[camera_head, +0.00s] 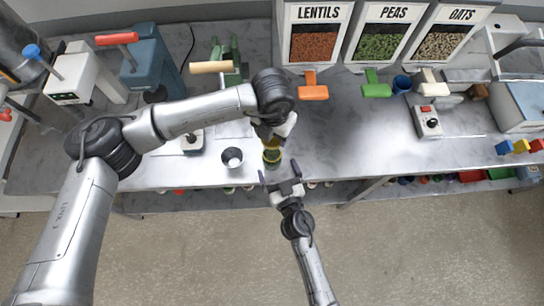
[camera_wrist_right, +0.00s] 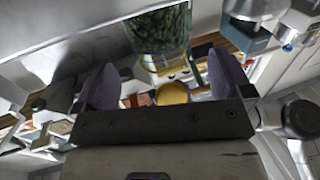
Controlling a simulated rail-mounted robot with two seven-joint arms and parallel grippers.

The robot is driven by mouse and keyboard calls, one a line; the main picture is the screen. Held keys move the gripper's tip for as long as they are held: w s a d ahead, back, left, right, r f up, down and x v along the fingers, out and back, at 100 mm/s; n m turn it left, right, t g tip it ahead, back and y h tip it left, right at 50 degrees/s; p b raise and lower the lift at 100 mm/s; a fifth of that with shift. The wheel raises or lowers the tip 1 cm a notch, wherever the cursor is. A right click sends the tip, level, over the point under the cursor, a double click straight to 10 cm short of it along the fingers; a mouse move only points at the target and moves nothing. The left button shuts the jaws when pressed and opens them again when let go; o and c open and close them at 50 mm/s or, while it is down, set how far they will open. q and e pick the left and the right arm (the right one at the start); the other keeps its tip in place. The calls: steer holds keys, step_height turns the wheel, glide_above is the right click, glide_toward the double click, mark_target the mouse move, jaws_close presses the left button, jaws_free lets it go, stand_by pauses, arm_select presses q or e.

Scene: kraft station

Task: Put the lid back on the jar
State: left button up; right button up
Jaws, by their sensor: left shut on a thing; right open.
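The jar (camera_head: 272,158), clear with green contents, stands near the front edge of the grey bench in the head view. It also shows in the right wrist view (camera_wrist_right: 160,28), upside down between my right fingers. My left gripper (camera_head: 271,134) is directly above the jar and shut on the yellow lid (camera_wrist_right: 172,93). The lid is close to the jar's mouth; I cannot tell whether they touch. My left fingers mostly hide the lid in the head view. My right gripper (camera_head: 279,174) is open and empty, in front of the jar, with its fingers pointing towards it.
A metal cup (camera_head: 232,157) stands left of the jar. Behind are the lentils (camera_head: 314,45), peas (camera_head: 379,43) and oats (camera_head: 445,43) dispensers. A grey switch box (camera_head: 428,121) with a red button stands to the right. The bench between jar and switch box is clear.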

mark_target(275, 165)
steer(key=shift+x, duration=2.55)
steer(key=shift+c, duration=0.5)
steer(key=c, duration=1.3)
arm_select(q)
steer(key=shift+f, duration=2.45)
arm_select(e)
steer(key=shift+o, duration=0.2)
arm_select(q)
steer(key=shift+f, duration=0.15)
steer(key=shift+f, duration=0.8)
steer(key=shift+f, duration=0.5)
